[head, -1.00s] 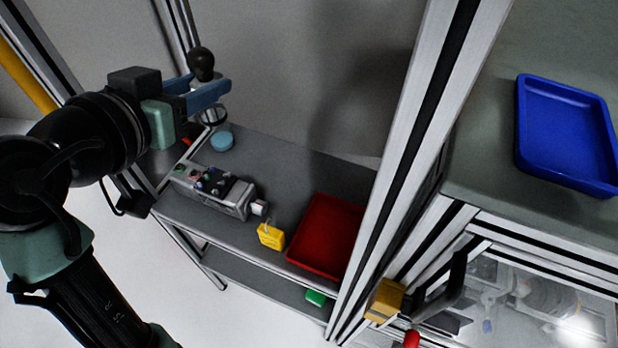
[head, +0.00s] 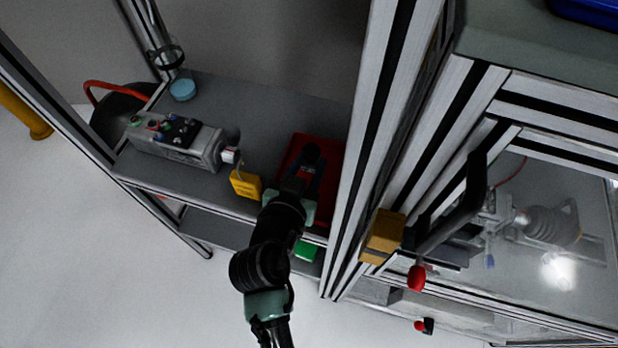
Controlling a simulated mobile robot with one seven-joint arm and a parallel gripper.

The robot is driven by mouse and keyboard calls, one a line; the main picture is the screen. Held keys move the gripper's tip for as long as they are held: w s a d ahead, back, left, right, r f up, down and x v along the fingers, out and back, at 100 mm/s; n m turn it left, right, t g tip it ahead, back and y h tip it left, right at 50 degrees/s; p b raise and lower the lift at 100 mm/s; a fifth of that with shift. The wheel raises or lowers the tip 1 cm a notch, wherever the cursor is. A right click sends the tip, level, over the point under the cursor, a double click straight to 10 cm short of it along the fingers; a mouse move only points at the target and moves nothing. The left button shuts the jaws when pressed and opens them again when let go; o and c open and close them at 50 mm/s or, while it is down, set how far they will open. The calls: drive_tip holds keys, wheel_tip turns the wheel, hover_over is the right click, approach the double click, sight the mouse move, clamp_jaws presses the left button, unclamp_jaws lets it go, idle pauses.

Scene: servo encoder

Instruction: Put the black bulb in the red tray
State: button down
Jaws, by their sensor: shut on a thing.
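The red tray (head: 332,163) lies on the grey shelf, at its right end beside a metal post. My arm reaches up from the bottom and covers part of the tray. My gripper (head: 310,168) is over the tray, with its fingers shut on the black bulb (head: 311,152). The bulb's dark round top shows at the far end of the fingers, against the red of the tray. I cannot tell how high the bulb is above the tray floor.
A grey servo unit (head: 178,142), a blue disc (head: 182,89) and a yellow block (head: 245,184) stand left of the tray. A green object (head: 306,251) is on the lower shelf. Metal posts (head: 368,140) rise close to the tray's right. A blue tray (head: 590,10) is at top right.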

sight(309, 180)
drive_tip(key=shift+f+b, duration=0.4)
drive_tip(key=shift+f, duration=1.95)
drive_tip(key=shift+f+b, duration=0.3)
drive_tip(key=c, duration=0.5)
unclamp_jaws()
drive_tip(key=shift+r, duration=0.1)
drive_tip(key=shift+r, duration=0.1)
drive_tip(key=shift+r+p, duration=0.25)
drive_tip(key=shift+p, duration=0.25)
drive_tip(key=v, duration=1.2)
drive_tip(key=shift+f+b, duration=0.15)
drive_tip(key=shift+b, duration=0.3)
